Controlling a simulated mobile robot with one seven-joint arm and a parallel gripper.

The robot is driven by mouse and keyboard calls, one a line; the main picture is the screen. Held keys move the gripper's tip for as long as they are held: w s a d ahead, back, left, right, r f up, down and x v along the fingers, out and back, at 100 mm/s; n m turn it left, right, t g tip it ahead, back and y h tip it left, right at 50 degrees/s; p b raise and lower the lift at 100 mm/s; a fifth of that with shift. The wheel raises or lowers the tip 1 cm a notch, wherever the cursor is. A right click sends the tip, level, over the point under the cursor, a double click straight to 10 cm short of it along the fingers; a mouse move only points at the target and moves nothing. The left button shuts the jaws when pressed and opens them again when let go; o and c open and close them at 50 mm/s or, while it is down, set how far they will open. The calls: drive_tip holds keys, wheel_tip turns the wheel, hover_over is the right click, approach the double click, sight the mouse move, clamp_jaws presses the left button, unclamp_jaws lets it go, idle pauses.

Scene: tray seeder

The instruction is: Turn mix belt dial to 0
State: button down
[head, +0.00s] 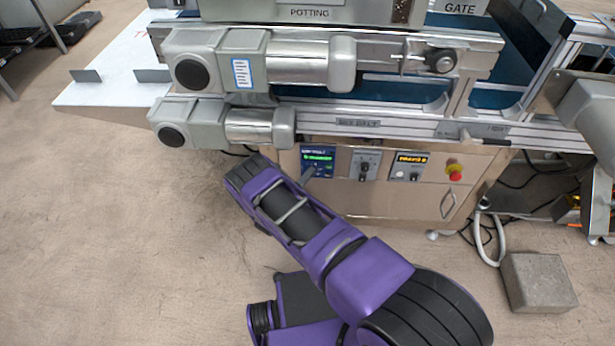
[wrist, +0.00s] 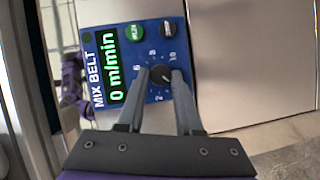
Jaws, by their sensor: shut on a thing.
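The mix belt panel is a blue plate (wrist: 157,60) with a lit display (wrist: 115,73) that reads "0 m/min" in the wrist view. Its dial is a black knob (wrist: 160,73) with numbers around it. My gripper (wrist: 162,74) is shut on this knob, with one grey finger on each side of it. The fingers hide part of the number ring. In the head view the blue panel (head: 318,155) is on the machine's front, with my gripper (head: 306,174) at its lower left.
Right of the panel are another dial plate (head: 365,164), a plate with an orange display (head: 408,165) and a red emergency stop (head: 454,172). Grey motors (head: 172,135) overhang the left. A concrete block (head: 538,282) lies on the floor.

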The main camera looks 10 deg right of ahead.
drive_tip(key=shift+w, duration=0.1)
idle(0.4)
drive_tip(key=c, duration=0.6)
unclamp_jaws()
drive_tip(key=p+v, duration=0.1)
drive_tip(key=v, duration=1.6)
drive_tip(key=shift+a, duration=0.1)
